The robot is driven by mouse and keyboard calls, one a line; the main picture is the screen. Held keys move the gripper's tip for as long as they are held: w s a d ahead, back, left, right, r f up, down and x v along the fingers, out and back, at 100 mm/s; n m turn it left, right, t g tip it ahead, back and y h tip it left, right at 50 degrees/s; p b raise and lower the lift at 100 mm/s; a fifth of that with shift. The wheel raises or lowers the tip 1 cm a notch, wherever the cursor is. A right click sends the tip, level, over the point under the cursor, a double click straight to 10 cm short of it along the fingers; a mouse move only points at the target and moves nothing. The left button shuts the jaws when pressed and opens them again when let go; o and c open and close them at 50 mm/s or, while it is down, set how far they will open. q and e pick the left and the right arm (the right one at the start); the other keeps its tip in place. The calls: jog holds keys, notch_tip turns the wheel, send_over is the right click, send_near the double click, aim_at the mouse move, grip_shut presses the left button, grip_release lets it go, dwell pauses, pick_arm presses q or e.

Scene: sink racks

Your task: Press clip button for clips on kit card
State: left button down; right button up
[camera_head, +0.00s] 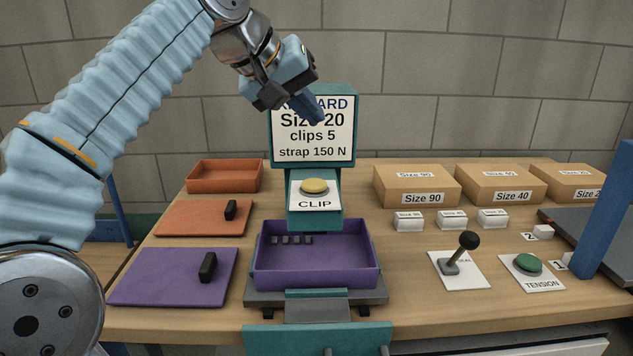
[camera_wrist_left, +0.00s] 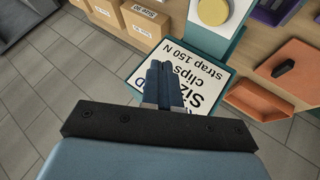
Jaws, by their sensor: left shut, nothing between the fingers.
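The kit card (camera_head: 312,140) on the teal stand reads Size 20, clips 5, strap 150 N; its top line is partly hidden by my left gripper. The yellow clip button (camera_head: 314,186) sits above a CLIP label below the card; it also shows in the left wrist view (camera_wrist_left: 213,11). Several small dark clips (camera_head: 291,240) lie in a row in the purple tray (camera_head: 317,278) under the button. My left gripper (camera_head: 318,116) is shut and empty, in front of the card's upper part and above the button. It also shows in the left wrist view (camera_wrist_left: 164,72). My right gripper is out of view.
An orange bin (camera_head: 224,177), orange mat (camera_head: 190,218) and purple mat (camera_head: 150,277), each mat with a black piece, lie left. Cardboard boxes (camera_head: 416,187), small white boxes, a black-knobbed lever (camera_head: 468,241) and green TENSION button (camera_head: 527,263) stand right.

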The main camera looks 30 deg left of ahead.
pick_arm(q)
send_over(309, 184)
notch_tip(309, 184, down, 6)
jog(key=shift+s+r, duration=0.1)
jog(key=shift+r, duration=0.1)
jog(key=shift+d+f+b, duration=0.1)
jog(key=shift+f+b, duration=0.6)
jog(key=shift+f, duration=0.1)
jog(key=shift+f+b, duration=0.5)
jog(key=shift+f, duration=0.1)
jog(key=shift+f, duration=0.1)
dwell(0.8)
jog(key=shift+f, duration=0.3)
jog(key=shift+f+b, duration=0.55)
jog(key=shift+b, duration=0.15)
dwell(0.5)
dwell(0.3)
jog(key=shift+r+p, duration=1)
jog(key=shift+p, duration=0.05)
